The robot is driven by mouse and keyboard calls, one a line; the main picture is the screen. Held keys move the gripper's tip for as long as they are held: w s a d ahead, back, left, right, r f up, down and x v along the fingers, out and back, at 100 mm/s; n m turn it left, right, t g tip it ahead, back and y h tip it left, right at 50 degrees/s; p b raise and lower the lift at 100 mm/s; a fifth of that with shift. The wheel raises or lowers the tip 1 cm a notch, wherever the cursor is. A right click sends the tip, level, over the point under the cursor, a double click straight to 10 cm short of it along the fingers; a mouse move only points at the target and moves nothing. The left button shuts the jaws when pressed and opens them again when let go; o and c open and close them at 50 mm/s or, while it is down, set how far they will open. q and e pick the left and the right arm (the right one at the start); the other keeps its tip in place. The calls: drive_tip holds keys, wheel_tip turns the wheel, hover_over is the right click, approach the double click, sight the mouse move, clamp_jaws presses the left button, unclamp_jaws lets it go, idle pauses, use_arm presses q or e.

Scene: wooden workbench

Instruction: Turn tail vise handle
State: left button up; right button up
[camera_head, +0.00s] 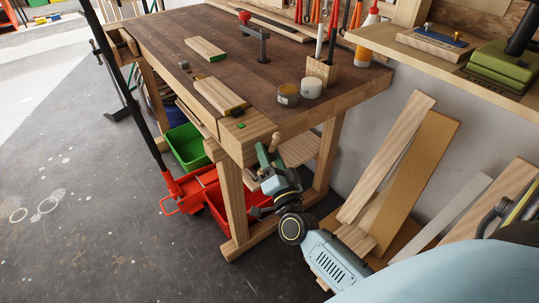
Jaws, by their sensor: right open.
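The tail vise (248,134) is the wooden block at the near front corner of the workbench (150,35). Its handle (275,141) shows below and in front of this block as a small bar, partly hidden by my right gripper. My right gripper (266,176) is at the handle, with its arm coming up from the lower right. It is open. From this angle I cannot tell whether its fingers touch the handle or are just around it. My left gripper is not in view.
On the bench lie a wooden board (219,95), a second block (206,49), a dark clamp (263,45), two jars (289,94) and a pencil holder (322,73). Red (218,200) and green bins (188,147) stand beneath. Planks (415,170) lean at the right.

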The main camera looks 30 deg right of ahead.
drive_tip(key=shift+s+a+f, duration=0.1)
drive_tip(key=shift+s+f, duration=0.05)
drive_tip(key=shift+s, duration=0.3)
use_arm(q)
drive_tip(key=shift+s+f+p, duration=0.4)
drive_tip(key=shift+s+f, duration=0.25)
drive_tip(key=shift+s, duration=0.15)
use_arm(e)
drive_tip(key=v, duration=1.2)
drive_tip(key=shift+s+a, duration=0.1)
drive_tip(key=shift+s, duration=0.05)
